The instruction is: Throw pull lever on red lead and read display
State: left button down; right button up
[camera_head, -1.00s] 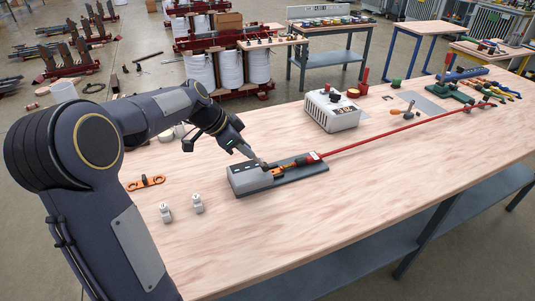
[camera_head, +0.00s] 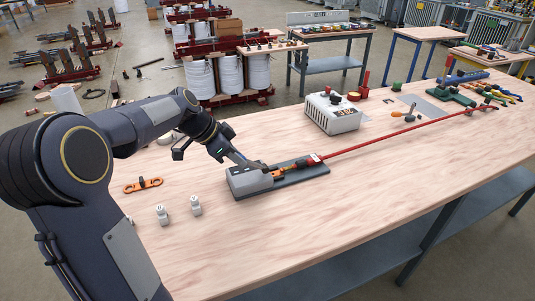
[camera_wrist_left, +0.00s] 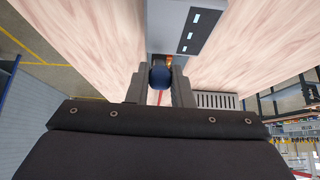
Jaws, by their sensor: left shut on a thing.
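A grey box (camera_head: 250,181) on a dark base plate (camera_head: 312,172) lies on the wooden table. An orange and red end piece joins it to the long red lead (camera_head: 400,131), which runs toward the table's far right. My left gripper (camera_head: 264,167) is low over the box, by the orange part. In the left wrist view its fingers (camera_wrist_left: 161,88) are shut on a dark blue round knob (camera_wrist_left: 160,76), with the grey box's lit windows (camera_wrist_left: 190,30) beyond. The knob is hidden in the head view. A white instrument (camera_head: 332,112) with a dark display stands behind; its reading is illegible. My right gripper is out of view.
An orange two-holed piece (camera_head: 143,185) and two small white pieces (camera_head: 161,214) lie near my left arm. Green clamps (camera_head: 455,95) and small tools sit at the far right. The table's front right is clear.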

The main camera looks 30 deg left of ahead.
pick_arm(q)
jog(key=shift+a+f, duration=0.1)
jog(key=shift+f, duration=0.05)
jog(key=f+b, duration=0.1)
jog(key=s+a+f+b, duration=0.1)
jog(key=b, duration=0.1)
jog(key=shift+s+f, duration=0.1)
jog(key=shift+f, duration=0.1)
jog(key=c, duration=1.2)
grip_release()
jog(key=shift+r, duration=0.2)
jog(key=shift+d, duration=0.1)
jog(key=v, duration=0.7)
jog(key=shift+s+r, duration=0.2)
jog(key=shift+r, duration=0.1)
